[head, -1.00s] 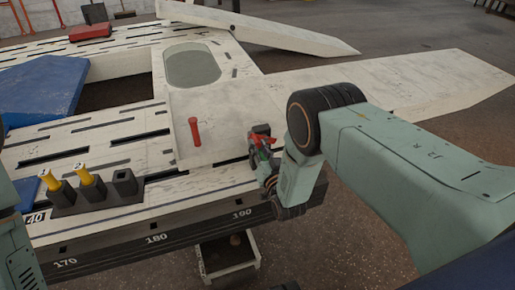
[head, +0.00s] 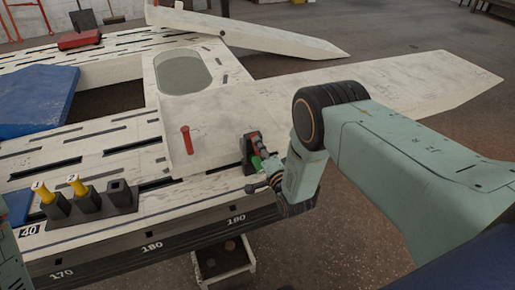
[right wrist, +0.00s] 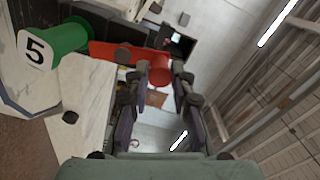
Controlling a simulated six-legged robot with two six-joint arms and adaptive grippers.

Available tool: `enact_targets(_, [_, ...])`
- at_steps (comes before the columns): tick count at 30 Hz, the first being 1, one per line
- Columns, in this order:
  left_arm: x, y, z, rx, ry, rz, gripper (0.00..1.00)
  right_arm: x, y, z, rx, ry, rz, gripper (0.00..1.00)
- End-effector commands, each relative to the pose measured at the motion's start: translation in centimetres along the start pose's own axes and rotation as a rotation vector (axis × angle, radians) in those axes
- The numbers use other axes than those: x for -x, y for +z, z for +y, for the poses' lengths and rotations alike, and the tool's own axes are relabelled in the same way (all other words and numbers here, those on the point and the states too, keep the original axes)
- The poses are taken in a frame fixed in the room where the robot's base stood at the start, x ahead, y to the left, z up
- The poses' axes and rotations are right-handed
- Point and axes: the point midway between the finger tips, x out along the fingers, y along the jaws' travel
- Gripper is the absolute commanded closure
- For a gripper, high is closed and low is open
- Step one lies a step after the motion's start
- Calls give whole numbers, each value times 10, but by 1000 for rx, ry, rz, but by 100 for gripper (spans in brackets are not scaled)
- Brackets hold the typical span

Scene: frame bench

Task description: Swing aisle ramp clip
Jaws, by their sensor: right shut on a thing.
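The ramp clip (head: 250,147) sits at the right end of the frame bench's near edge. It is small and dark with red parts. In the right wrist view its red lever (right wrist: 115,54) runs across to a round red knob. My right gripper (right wrist: 160,78) has its fingers on both sides of this knob and is shut on it. In the head view my right gripper (head: 268,178) is at the clip and partly hides it. A green part (head: 257,163) shows beside it. In the right wrist view a green piece (right wrist: 66,38) bears a "5" tag. My left gripper is out of view.
A red peg (head: 187,140) stands on the pale panel (head: 225,120). Dark holders (head: 88,200) with two yellow-topped pieces stand at the near left. A blue pad (head: 40,100) lies at the far left. A crate (head: 224,262) is below the bench edge.

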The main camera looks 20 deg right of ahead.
Motion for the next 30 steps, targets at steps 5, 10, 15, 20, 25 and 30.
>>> enact_targets(5, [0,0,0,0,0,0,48,0,-4,1,-81,2,1,100])
enact_targets(10, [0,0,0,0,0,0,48,0,-6,2,-124,2,1,100])
enact_targets(15, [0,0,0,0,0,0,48,0,-7,2,-142,2,1,100])
enact_targets(20, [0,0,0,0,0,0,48,0,-7,2,-144,2,1,100])
enact_targets(25, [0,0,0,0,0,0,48,0,-7,2,-143,2,1,100])
enact_targets(30, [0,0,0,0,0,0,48,0,-7,2,-143,2,1,65])
